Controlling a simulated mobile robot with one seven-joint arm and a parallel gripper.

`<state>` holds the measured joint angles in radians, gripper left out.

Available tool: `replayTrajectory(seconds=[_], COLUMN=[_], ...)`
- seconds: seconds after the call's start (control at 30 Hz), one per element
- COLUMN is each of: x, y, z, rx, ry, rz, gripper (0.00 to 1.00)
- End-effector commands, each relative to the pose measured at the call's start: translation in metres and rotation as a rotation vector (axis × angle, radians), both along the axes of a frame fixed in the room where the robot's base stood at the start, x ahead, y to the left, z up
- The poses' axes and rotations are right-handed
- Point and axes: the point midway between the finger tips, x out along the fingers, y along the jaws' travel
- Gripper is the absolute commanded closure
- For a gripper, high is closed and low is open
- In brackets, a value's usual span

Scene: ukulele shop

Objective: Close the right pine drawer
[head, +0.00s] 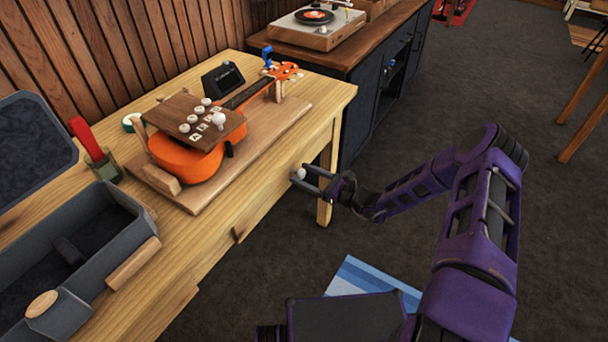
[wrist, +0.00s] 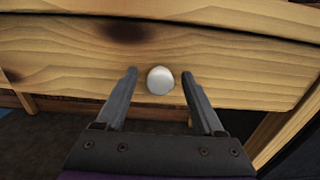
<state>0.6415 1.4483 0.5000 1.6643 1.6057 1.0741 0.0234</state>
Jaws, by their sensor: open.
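The right pine drawer (wrist: 80,72) fills the upper part of the wrist view, its wood-grained front facing me. A round white knob (wrist: 160,80) sits near the middle of that front; it also shows in the head view (head: 298,174). My gripper (wrist: 159,75) is open, with one finger on each side of the knob and a gap to each. In the head view my gripper (head: 304,175) reaches in from the right, below the table's front edge. I cannot tell exactly how far the drawer stands out.
The pine table (head: 330,97) carries an orange ukulele (head: 178,158) on a wooden board, and an open dark case (head: 80,245) at the left. A dark cabinet with a turntable (head: 318,28) stands behind. The dark floor at the right is mostly clear.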

Motion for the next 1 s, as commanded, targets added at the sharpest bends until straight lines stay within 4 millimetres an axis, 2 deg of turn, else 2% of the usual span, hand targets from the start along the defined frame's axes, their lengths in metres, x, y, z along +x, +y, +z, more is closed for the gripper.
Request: replayTrajectory(seconds=[0.17,0.63,0.8,1.0], x=[-0.015,-0.08,-0.094,-0.1], y=[-0.023,-0.113,-0.131,-0.138], z=[0.0,0.0,0.0,0.0], rx=[-0.002,-0.002,-0.001,0.0], ry=[0.003,0.001,0.0,0.001], rz=[-0.004,-0.004,-0.002,0.0], gripper=[0.3,0.3,0.3,0.3])
